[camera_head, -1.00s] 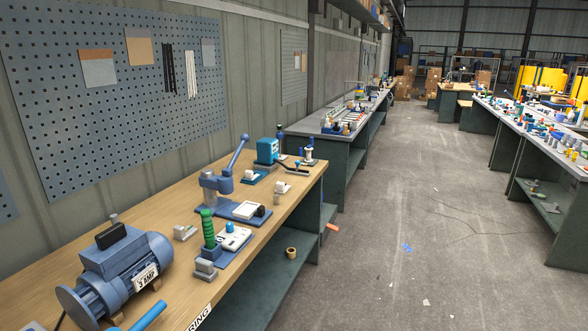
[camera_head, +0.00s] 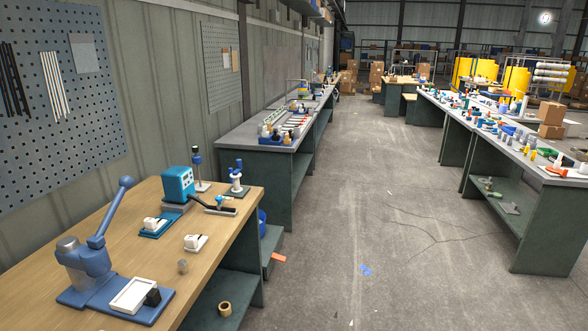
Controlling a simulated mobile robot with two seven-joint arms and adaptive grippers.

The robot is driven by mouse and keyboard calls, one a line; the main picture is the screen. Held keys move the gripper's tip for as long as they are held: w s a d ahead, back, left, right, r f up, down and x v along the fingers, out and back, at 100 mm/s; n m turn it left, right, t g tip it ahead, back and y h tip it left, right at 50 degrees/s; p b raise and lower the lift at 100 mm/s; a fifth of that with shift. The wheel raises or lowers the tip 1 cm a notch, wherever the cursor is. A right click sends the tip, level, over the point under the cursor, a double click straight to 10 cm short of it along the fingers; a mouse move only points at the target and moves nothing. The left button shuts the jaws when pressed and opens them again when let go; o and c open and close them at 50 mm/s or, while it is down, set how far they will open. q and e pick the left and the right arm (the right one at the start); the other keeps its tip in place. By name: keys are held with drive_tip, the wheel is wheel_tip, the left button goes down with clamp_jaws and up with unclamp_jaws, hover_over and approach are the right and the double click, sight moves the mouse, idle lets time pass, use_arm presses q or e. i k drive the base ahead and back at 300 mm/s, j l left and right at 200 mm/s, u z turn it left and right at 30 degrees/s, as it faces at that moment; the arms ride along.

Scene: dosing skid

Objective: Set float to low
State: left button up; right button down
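I cannot pick out a float or a dosing skid at this distance. On the wooden bench (camera_head: 215,237) at the left stand a blue lever press (camera_head: 88,262), a teal box-shaped device (camera_head: 179,184) with a dark handle, and small white-topped blocks. Two small upright devices, one a dark-topped post (camera_head: 198,165) and one blue and white (camera_head: 237,178), stand at the bench's far end. Neither of my grippers is in view.
A grey-topped bench (camera_head: 245,133) with small parts runs along the left wall. Another long bench (camera_head: 470,117) crowded with parts stands at the right. The concrete aisle (camera_head: 365,200) between them is broad and open, with small scraps on it.

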sight(197, 160)
drive_tip(key=i, duration=1.65)
